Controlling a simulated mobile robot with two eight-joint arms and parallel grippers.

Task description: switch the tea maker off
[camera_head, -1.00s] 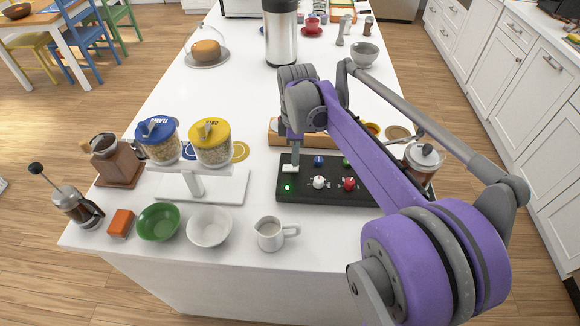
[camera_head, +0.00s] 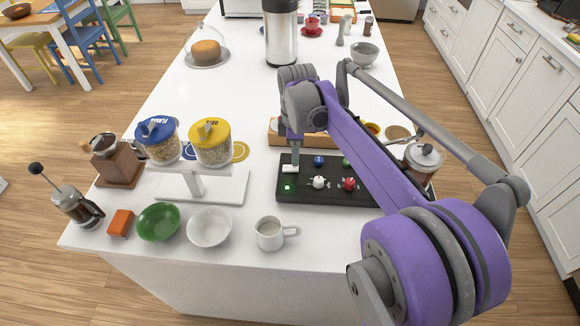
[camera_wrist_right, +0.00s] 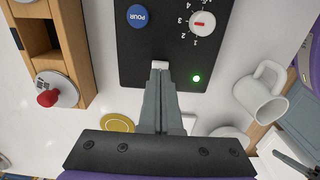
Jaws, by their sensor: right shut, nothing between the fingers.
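A black control panel (camera_head: 330,197) lies flat on the white counter. It carries a blue POUR button (camera_wrist_right: 138,16), a white numbered dial (camera_wrist_right: 202,24), a red knob (camera_head: 349,184) and a green light (camera_wrist_right: 196,78) that is lit. A small white switch (camera_wrist_right: 160,65) sits near the panel's edge. My right gripper (camera_wrist_right: 160,72) is shut and empty, pointing down at the white switch with its tips at or very close to it; I cannot tell whether they touch. In the head view, the right gripper (camera_head: 295,160) is over the panel's left end. My left gripper is not in view.
A white stand (camera_head: 190,188) with two jars is left of the panel. A white jug (camera_head: 270,234), white bowl (camera_head: 209,227) and green bowl (camera_head: 158,222) stand in front. A wooden box (camera_head: 274,131) lies behind the panel, and a glass press (camera_head: 424,157) to its right.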

